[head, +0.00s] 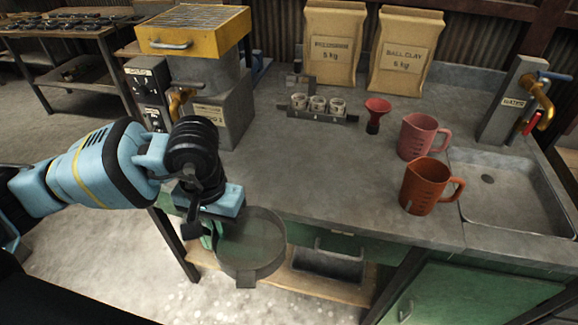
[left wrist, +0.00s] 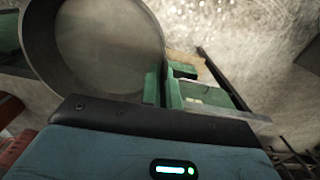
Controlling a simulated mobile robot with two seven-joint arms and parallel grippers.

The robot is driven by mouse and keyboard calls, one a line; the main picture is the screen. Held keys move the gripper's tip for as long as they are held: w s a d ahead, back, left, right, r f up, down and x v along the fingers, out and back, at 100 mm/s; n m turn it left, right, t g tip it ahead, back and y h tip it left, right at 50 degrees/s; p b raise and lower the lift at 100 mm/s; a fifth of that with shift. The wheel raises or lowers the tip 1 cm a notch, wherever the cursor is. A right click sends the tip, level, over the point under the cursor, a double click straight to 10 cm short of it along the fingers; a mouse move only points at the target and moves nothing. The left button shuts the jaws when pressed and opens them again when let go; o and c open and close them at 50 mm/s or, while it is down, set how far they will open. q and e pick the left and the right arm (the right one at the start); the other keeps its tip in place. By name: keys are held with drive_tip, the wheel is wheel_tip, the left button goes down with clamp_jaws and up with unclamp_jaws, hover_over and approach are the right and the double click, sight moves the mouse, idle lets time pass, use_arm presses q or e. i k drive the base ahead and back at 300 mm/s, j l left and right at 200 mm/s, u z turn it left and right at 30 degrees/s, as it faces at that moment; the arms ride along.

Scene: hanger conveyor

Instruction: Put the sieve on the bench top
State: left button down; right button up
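The sieve (head: 252,244) is a round grey pan with a mesh floor and a small tab on its rim. My left gripper (head: 212,236), with green fingers, is shut on the sieve's near-left side and holds it in the air. In the head view the sieve overlaps the front edge of the bench top (head: 290,175). In the left wrist view the sieve (left wrist: 105,45) fills the upper left, beside the green fingers (left wrist: 162,86). The exact grip point is partly hidden. My right gripper is in neither view.
Two mugs, pink (head: 418,138) and orange (head: 425,186), stand on the right near the sink (head: 505,190). A red funnel (head: 376,113) and a rack of small cups (head: 317,108) stand farther back. A yellow-topped machine (head: 195,60) is at left. The front-middle bench top is clear.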

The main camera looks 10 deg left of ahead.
sight(313, 160)
drive_tip(key=i+l, duration=0.15)
drive_tip(key=i, duration=0.35)
drive_tip(key=i+l, duration=0.2)
drive_tip(key=i, duration=0.25)
